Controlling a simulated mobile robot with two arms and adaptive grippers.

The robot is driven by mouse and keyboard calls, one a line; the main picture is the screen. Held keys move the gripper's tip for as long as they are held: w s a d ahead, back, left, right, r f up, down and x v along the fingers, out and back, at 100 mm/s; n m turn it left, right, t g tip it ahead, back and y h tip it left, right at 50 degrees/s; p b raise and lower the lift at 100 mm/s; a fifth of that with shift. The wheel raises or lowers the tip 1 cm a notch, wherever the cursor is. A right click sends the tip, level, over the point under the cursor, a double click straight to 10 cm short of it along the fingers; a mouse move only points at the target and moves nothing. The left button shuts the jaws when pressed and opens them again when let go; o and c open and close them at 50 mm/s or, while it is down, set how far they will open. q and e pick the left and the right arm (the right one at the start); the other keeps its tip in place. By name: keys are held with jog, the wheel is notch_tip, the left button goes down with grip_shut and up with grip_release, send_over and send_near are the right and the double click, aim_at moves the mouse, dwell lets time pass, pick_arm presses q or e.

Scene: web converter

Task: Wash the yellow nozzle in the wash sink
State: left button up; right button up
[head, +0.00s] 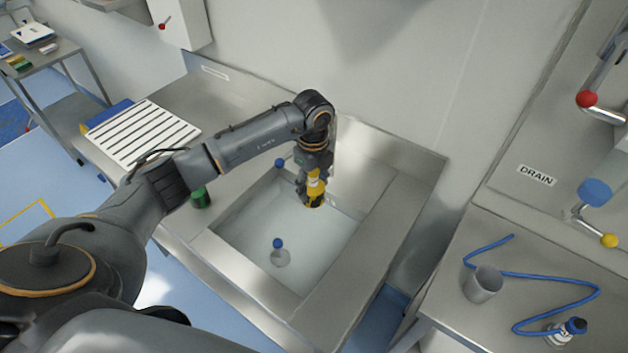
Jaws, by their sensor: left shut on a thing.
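The wash sink (376,222) is a steel basin with a pale, whitish bottom, set in a steel counter. My left arm reaches over it from the left, and my left gripper (314,190) points down over the basin's back part. It is shut on the yellow nozzle (315,184), which shows as a yellow piece at the jaws. The gripper hides part of the nozzle, and I cannot tell whether it touches the sink bottom. My right gripper is not in view.
A blue-topped fitting (278,250) shows in the basin. A green-capped item (201,197) and a white slatted rack (143,133) are on the left counter. On the right bench are a metal cup (483,284) and a blue hose (560,279), below a DRAIN label (537,175).

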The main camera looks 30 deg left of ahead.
aim_at(313, 193)
pick_arm(q)
notch_tip(313, 193, down, 4)
jog(key=shift+r+b, duration=0.15)
jog(key=shift+b, duration=1.05)
notch_tip(313, 193, down, 18)
jog(key=b, duration=1.4)
jog(key=shift+s+d+p, duration=0.2)
jog(key=shift+d+p, duration=0.3)
jog(key=shift+d, duration=1.25)
jog(key=shift+w+a+b, duration=0.25)
jog(key=shift+a+b, duration=0.05)
jog(key=shift+a, duration=1.45)
jog(key=shift+w+a+b, duration=0.2)
jog(key=shift+a+b, duration=0.05)
jog(key=shift+a, duration=1.5)
jog(key=shift+s+d+p, duration=0.15)
jog(key=shift+d+p, duration=0.3)
jog(key=shift+d, duration=0.7)
jog(key=shift+s+d+p, duration=0.2)
jog(key=shift+d+p, duration=0.1)
jog(key=shift+d, duration=0.9)
jog(key=shift+s+d+p, duration=0.15)
jog(key=shift+d+p, duration=0.1)
jog(key=shift+d, duration=0.9)
jog(key=shift+w+a, duration=0.15)
jog(key=shift+a, duration=0.75)
jog(key=shift+w+a, duration=0.15)
jog(key=shift+a, duration=0.75)
